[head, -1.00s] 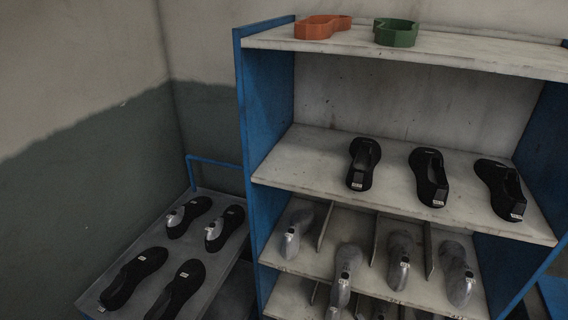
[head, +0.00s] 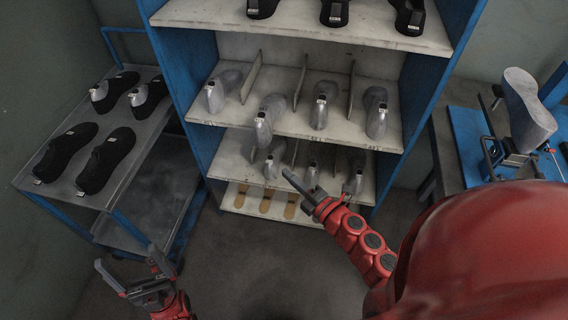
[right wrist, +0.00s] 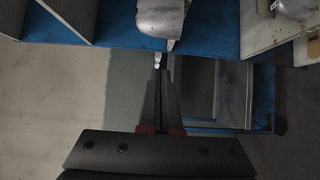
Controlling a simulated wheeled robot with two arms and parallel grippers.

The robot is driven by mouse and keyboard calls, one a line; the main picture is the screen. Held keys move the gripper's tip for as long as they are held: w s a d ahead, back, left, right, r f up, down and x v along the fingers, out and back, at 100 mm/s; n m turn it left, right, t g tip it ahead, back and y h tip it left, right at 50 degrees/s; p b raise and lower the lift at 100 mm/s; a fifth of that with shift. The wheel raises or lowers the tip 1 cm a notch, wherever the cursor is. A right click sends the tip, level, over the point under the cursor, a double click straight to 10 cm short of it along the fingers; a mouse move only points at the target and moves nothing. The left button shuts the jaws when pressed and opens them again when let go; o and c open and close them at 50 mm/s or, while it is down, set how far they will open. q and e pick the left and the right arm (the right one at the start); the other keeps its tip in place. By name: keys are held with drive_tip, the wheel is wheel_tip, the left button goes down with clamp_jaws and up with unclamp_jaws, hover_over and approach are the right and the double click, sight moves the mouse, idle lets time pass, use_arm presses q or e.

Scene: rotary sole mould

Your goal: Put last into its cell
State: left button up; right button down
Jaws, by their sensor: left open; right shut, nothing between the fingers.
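Grey lasts stand in the divided cells of the shelf rack (head: 185,75). In the upper cell row, one last (head: 265,122) sticks out over the front edge, while its neighbours (head: 320,103) and (head: 376,112) sit further back. The row below holds more lasts (head: 355,176), partly hidden. My right gripper (head: 288,174) is shut and empty in front of the lower row. In the right wrist view its fingertips (right wrist: 161,64) point at the end of a grey last (right wrist: 162,16), with contact unclear. My left gripper (head: 127,268) is open and empty, low at the left.
A trolley (head: 65,185) with black shoes stands left of the rack. Black shoes (head: 334,12) stand on the shelf above the lasts. Tan soles (head: 265,204) lie on the bottom shelf. At right, another grey last (head: 527,110) is on a fixture over a blue-topped bench (head: 466,145).

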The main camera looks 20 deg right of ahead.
sight(272, 119)
drive_tip(key=shift+w+d+p+x, duration=0.15)
drive_tip(key=shift+d+p+x, duration=0.3)
drive_tip(key=shift+x, duration=1.7)
drive_tip(key=shift+w+d+p+x, duration=0.15)
drive_tip(key=shift+d+p+x, duration=0.3)
drive_tip(key=shift+x, duration=1.7)
drive_tip(key=shift+w+d+p+x, duration=0.25)
drive_tip(key=shift+p+x, duration=0.35)
drive_tip(key=shift+x, duration=1.55)
drive_tip(key=shift+s, duration=0.1)
drive_tip(key=shift+d, duration=0.1)
drive_tip(key=w+d+b, duration=0.1)
drive_tip(key=w+b, duration=0.1)
drive_tip(key=w, duration=0.1)
drive_tip(key=w+d+b, duration=0.2)
drive_tip(key=w, duration=0.2)
drive_tip(key=w+d+b, duration=0.1)
drive_tip(key=w, duration=0.2)
drive_tip(key=shift+w+d+f+b, duration=0.1)
drive_tip(key=shift+w+d+b, duration=0.05)
drive_tip(key=shift+d+b, duration=0.25)
drive_tip(key=shift+w+d, duration=0.15)
drive_tip(key=shift+w, duration=0.2)
drive_tip(key=shift+s, duration=0.1)
